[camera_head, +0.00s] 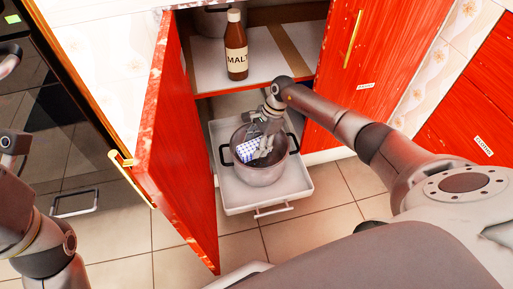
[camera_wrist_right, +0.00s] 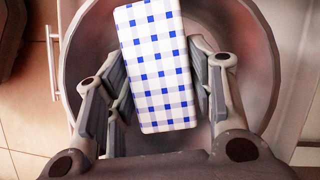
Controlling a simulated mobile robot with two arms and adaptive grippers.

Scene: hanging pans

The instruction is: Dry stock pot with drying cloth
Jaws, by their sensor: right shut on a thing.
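The stock pot (camera_head: 258,176) is a grey metal pot with dark side handles. It stands in the pulled-out white drawer. The drying cloth (camera_head: 247,151) is a small white block with blue checks, inside the pot's opening. My right gripper (camera_head: 266,147) reaches down into the pot and is shut on the cloth. In the right wrist view the cloth (camera_wrist_right: 158,68) sits between the two fingers, with the pot's wall (camera_wrist_right: 258,60) around it. I cannot tell whether the cloth touches the pot. My left arm shows at the left edge; its fingers are not clear.
The white drawer (camera_head: 300,186) is open below the cabinet. A brown bottle (camera_head: 236,55) labelled MALT stands on the shelf above. An open red door (camera_head: 178,150) is left of the drawer. Tiled floor (camera_head: 345,195) is free to the right.

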